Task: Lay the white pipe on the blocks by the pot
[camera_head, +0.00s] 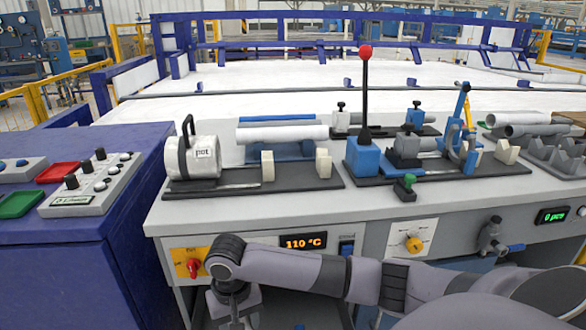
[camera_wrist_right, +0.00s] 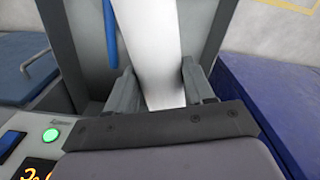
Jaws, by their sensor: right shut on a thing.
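My right gripper (camera_wrist_right: 160,88) is shut on a white pipe (camera_wrist_right: 150,40), with one finger on each side. The pipe runs away from the camera, inside a dark-walled recess. In the head view my right wrist reaches low, in front of the bench; its fingers and the held pipe are not clear there. The pot (camera_head: 194,157), a white cylinder with a black handle, lies on a dark base. Two cream blocks (camera_head: 267,166) (camera_head: 323,164) stand on that base to its right. Another white pipe (camera_head: 283,133) shows behind them, its supports partly hidden. My left gripper is not in view.
A blue pipe (camera_wrist_right: 109,35) is beside the held pipe. A red-knobbed lever (camera_head: 365,90) and a clamp fixture (camera_head: 462,150) stand right of the blocks. A navy control cabinet (camera_head: 70,265) is on the left. The bench's front strip (camera_head: 290,205) is clear.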

